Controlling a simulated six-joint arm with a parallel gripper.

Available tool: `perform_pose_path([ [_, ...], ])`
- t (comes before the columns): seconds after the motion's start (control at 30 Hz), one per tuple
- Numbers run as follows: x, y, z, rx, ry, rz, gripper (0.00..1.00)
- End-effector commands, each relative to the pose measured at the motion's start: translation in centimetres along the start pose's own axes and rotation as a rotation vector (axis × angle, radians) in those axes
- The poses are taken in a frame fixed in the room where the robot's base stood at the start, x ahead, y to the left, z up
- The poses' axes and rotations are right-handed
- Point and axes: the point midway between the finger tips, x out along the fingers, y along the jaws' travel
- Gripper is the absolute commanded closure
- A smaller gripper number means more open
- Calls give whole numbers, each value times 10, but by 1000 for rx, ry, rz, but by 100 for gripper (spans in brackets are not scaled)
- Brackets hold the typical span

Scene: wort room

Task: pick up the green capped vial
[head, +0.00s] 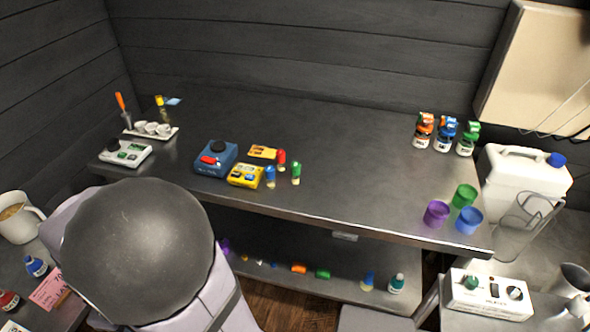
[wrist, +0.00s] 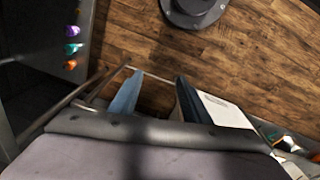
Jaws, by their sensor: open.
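A small green capped vial (head: 296,172) stands upright on the dark workbench (head: 350,180), near its front edge in the head view. A blue capped vial (head: 270,176) and a red capped vial (head: 281,159) stand to its left. My gripper (wrist: 157,80) shows in the wrist view, with its two bluish fingers apart and nothing between them. Wooden floor lies beyond the fingers. The head view does not show my gripper, and the wrist view does not clearly show the vial.
A yellow box (head: 245,176) and a blue device (head: 215,158) stand left of the vials. Purple (head: 436,214), green (head: 464,195) and blue (head: 469,221) cups stand at the bench's right end. A lower shelf (head: 340,290) holds small items.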

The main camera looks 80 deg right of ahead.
Motion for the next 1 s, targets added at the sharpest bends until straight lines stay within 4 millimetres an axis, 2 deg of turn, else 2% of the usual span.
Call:
perform_pose_path([
  [0.03,-10,26,-3,-41,4,17,57],
  [0.13,-21,76,-3,-164,7,55,57],
  [0.27,-33,143,9,-328,-9,106,57],
  [0.37,-42,194,29,-455,-37,142,57],
  [0.47,-52,244,58,-582,-76,174,57],
  [0.6,-64,308,114,-759,-152,198,57],
  [0.7,-72,345,160,-880,-213,202,57],
  [0.8,-78,370,202,-979,-265,194,57],
  [0.9,-83,385,234,-1054,-305,182,57],
  [1.0,-85,394,256,-1104,-332,171,57],
])
